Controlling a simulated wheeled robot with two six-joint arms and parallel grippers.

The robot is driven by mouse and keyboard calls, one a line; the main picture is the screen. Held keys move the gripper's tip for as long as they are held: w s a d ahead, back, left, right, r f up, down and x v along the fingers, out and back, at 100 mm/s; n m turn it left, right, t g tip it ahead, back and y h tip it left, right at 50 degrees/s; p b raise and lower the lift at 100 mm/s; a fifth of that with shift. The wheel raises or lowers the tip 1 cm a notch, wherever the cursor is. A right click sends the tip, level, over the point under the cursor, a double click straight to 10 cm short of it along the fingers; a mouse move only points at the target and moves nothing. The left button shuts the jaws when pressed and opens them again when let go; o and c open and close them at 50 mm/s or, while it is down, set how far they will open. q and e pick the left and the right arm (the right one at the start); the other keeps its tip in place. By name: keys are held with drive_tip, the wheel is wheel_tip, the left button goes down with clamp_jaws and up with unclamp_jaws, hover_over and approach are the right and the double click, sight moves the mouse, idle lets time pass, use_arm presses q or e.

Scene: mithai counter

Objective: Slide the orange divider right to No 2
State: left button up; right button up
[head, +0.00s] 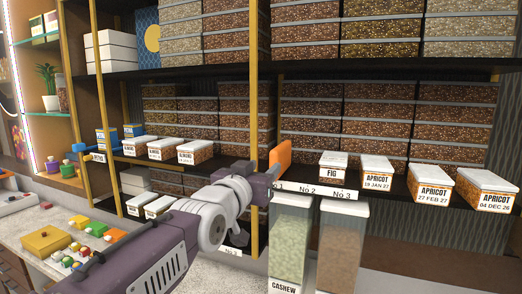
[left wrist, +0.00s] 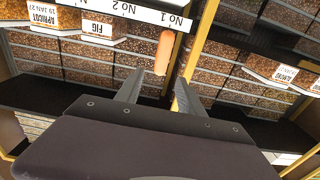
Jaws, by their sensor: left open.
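The orange divider (head: 281,156) stands upright on the shelf near the No 1 label, left of the No 2 label (head: 307,190). My left gripper (head: 270,178) is at the shelf's front edge, just in front of the divider, and partly covers the No 1 label. In the left wrist view, which is upside down, the divider (left wrist: 164,52) shows between and beyond the tips of the open gripper (left wrist: 159,76). I cannot tell whether a finger touches it. The No 2 label also shows there (left wrist: 104,5). My right gripper is not in view.
A FIG box (head: 332,168) and several APRICOT boxes (head: 376,177) stand right of the divider. A yellow post (head: 254,130) rises just left of it. Tall jars (head: 290,240) stand below the label strip. Stacked boxes (head: 310,130) fill the back.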

sight(273, 160)
use_arm(q)
drive_tip(key=p+x, duration=0.1)
drive_tip(key=x, duration=0.2)
drive_tip(key=p+x, duration=0.2)
drive_tip(key=x, duration=0.1)
drive_tip(key=p+x, duration=0.2)
drive_tip(key=x, duration=0.1)
drive_tip(key=shift+w+f, duration=0.1)
drive_tip(key=shift+f, duration=0.15)
drive_tip(key=shift+w+f, duration=0.25)
drive_tip(key=shift+w, duration=0.2)
drive_tip(key=shift+s, duration=0.1)
drive_tip(key=shift+s, duration=0.1)
clamp_jaws()
idle(0.4)
